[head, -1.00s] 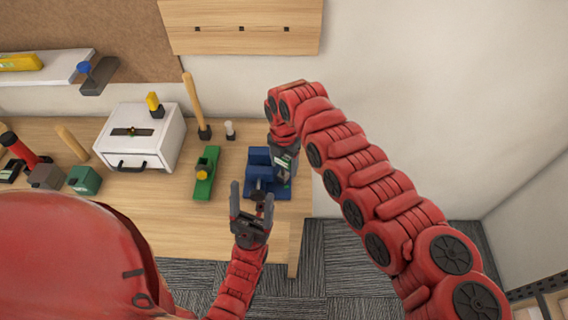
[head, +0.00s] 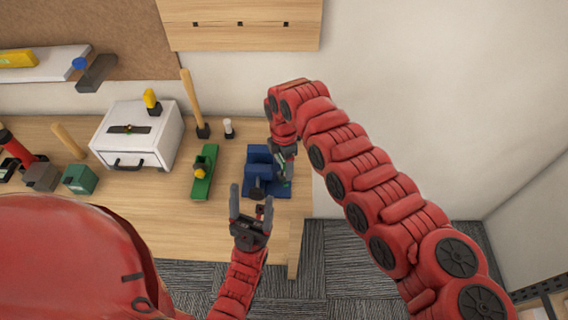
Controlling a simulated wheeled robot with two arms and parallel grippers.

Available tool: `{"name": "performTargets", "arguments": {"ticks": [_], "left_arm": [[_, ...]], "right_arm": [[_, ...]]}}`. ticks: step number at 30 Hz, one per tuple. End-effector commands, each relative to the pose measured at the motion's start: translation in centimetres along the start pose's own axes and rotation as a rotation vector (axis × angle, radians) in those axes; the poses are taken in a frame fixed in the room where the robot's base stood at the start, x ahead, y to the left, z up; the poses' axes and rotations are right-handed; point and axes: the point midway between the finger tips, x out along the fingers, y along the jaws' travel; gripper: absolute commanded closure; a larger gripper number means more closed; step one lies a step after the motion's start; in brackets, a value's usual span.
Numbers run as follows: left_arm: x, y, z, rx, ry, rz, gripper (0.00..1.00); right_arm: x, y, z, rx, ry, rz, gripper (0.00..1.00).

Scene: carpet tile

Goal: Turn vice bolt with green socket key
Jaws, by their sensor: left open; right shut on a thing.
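The blue vice (head: 258,158) stands on the workbench near its right end. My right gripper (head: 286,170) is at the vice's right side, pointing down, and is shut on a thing. A small green part (head: 287,183) shows at its tips and looks like the green socket key; most of it is hidden by the gripper. I cannot tell whether it touches the vice bolt, which I cannot make out clearly. My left gripper (head: 251,203) is open and empty, fingers pointing up in the picture, just in front of the vice.
On the workbench (head: 215,230), a green plane-like tool (head: 204,175) lies left of the vice. A white drawer box (head: 137,137), an upright wooden-handled tool (head: 191,100) and a small white-topped item (head: 228,128) stand further back. The bench ends just right of the vice.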

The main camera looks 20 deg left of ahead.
Motion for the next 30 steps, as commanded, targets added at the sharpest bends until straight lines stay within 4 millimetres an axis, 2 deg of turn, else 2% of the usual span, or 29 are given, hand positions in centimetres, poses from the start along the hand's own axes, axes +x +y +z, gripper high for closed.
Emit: {"name": "performTargets", "arguments": {"ticks": [11,16,30], "left_arm": [[-1.1,0.1,0.2,0.000,0.000,0.000,0.30],[-1.0,0.1,0.2,0.000,0.000,0.000,0.30],[-0.5,0.0,0.1,0.000,0.000,0.000,0.30]], "right_arm": [[0.1,0.1,0.1,-0.087,-0.002,0.003,1.00],[-0.4,0.1,0.1,-0.103,-0.001,0.002,1.00],[-4.2,0.1,0.1,-0.101,-0.001,0.004,1.00]]}}
